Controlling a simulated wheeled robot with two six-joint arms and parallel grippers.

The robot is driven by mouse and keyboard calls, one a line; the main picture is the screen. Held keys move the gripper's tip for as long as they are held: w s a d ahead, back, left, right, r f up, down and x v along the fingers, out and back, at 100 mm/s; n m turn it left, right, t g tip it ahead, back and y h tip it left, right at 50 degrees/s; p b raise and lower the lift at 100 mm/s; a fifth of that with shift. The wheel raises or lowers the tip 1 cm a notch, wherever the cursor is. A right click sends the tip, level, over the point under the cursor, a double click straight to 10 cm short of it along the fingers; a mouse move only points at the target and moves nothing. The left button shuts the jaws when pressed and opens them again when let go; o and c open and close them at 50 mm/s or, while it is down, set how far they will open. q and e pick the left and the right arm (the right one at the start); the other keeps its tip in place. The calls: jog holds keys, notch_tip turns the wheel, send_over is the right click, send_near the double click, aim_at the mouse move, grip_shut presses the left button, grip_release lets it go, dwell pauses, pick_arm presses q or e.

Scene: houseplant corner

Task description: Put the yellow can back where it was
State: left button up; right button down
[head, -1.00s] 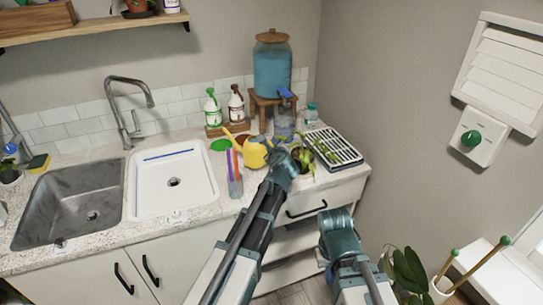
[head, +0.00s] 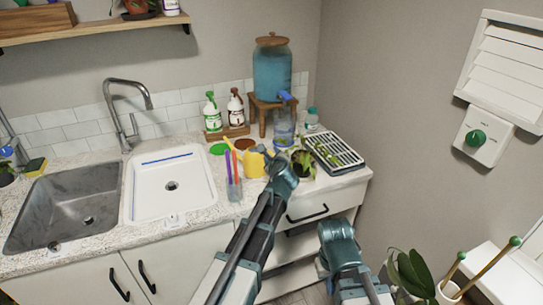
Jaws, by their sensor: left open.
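The yellow watering can (head: 254,164) is on the counter, in front of a brown round pad (head: 244,144) and behind and right of a clear cup of coloured sticks. My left gripper (head: 268,155) is open right beside the can, on its right; its jaws hide part of the can, and I cannot tell whether they touch it. A green round pad (head: 218,149) lies bare to the left of the brown one. My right gripper (head: 334,226) hangs in front of the drawers, away from the can; its jaws are not clear.
The cup of sticks (head: 234,188) stands near the counter's front edge. A potted plant (head: 302,165) and a drying rack (head: 334,150) stand close on the right. Behind are a blue dispenser (head: 272,72), a clear jug (head: 285,130) and two spray bottles (head: 212,113). A white sink (head: 172,165) is on the left.

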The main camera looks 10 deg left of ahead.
pick_arm(q)
jog(key=p+v, duration=0.3)
jog(key=v, duration=0.9)
jog(key=shift+p, duration=0.4)
jog(key=s+d+f+n+g+h, duration=0.1)
jog(key=s+f+n+g, duration=0.3)
jog(key=s, duration=0.4)
jog(key=s+d+f+n+g+h, duration=0.1)
jog(key=s+d+f+n+g, duration=0.3)
jog(key=s+n, duration=0.4)
jog(key=s+d+f+n+g+h, duration=0.2)
jog(key=s+f+n+g, duration=0.3)
jog(key=s, duration=0.4)
jog(key=shift+s+d+f+n, duration=0.3)
jog(key=shift+d+f+n, duration=0.3)
jog(key=shift+f+n, duration=0.4)
jog(key=shift+r, duration=0.15)
